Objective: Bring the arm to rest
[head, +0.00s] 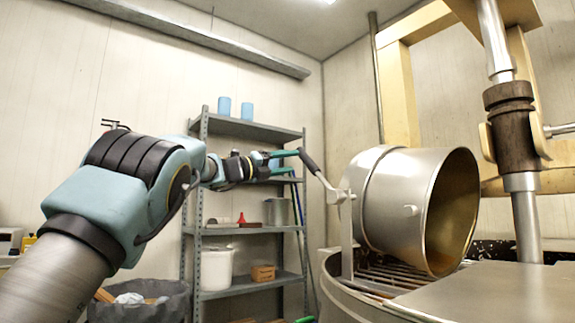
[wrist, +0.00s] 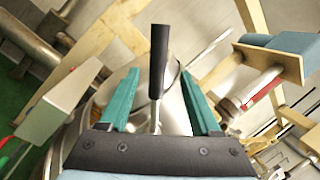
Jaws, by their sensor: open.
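My arm reaches from the lower left of the head view toward the middle. My gripper (head: 285,160) has green fingers and is open beside a black-handled lever (head: 310,163). In the wrist view the open fingers of my gripper (wrist: 158,95) stand well apart, with the black handle (wrist: 158,60) showing between them in the picture. I see no finger touching the handle. The lever joins the side of a metal kettle (head: 380,205), which is tilted on its side with its mouth to the right.
A grey metal shelf (head: 243,230) with buckets and small items stands behind my gripper. A dark bin (head: 140,300) is at the lower left. A round metal machine (head: 470,290) with a grate and a vertical shaft (head: 522,180) fills the right. Open air lies above my arm.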

